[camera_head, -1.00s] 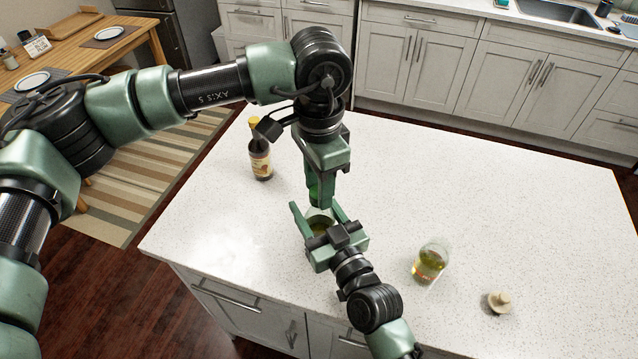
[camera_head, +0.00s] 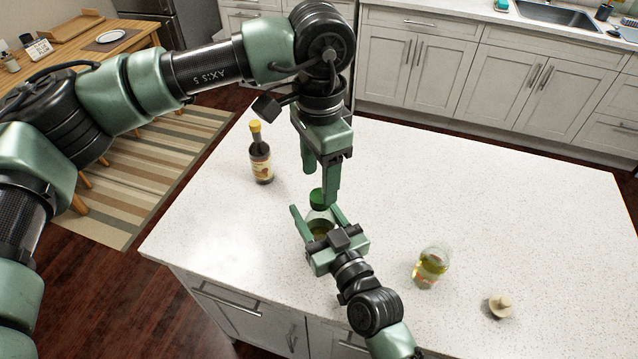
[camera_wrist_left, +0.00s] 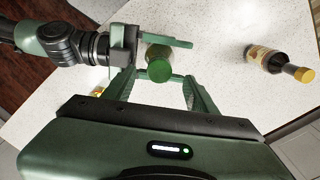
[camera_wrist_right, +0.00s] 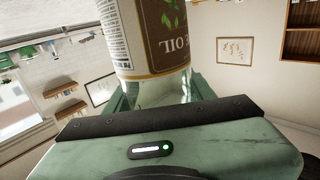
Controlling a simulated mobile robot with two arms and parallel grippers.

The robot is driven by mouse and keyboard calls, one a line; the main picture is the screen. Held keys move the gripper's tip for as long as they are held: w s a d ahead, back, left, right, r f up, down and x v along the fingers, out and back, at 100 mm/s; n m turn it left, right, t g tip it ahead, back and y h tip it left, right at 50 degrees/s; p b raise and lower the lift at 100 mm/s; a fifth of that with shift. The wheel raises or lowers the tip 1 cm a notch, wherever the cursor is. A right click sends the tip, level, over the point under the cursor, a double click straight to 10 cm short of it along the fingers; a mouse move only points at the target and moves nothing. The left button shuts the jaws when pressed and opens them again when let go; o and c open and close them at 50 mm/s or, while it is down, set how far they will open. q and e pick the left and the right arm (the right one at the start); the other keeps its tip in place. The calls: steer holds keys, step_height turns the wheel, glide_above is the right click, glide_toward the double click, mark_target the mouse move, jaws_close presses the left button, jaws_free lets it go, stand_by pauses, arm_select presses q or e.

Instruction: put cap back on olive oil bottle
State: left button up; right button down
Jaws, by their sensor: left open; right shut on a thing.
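The olive oil bottle (camera_head: 321,225) stands upright on the white counter, with a green cap (camera_head: 318,197) at its top. My right gripper (camera_head: 318,222) is shut on the bottle from the front; the wrist view shows its label (camera_wrist_right: 165,30) between the fingers. The cap also shows from above in the left wrist view (camera_wrist_left: 159,70). My left gripper (camera_head: 320,180) points down just above and behind the cap, open. In its wrist view (camera_wrist_left: 160,92) the cap lies beyond and between its fingertips, apart from them. Whether the cap is fully seated I cannot tell.
A dark sauce bottle with a yellow cap (camera_head: 261,158) stands at the left on the counter (camera_head: 480,200). A glass jar of yellowish liquid (camera_head: 430,267) and a beige stopper-like object (camera_head: 499,306) are at the right. The counter's back right is clear.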

arm_select(q)
steer(key=shift+r, duration=0.4)
steer(key=shift+c, duration=0.4)
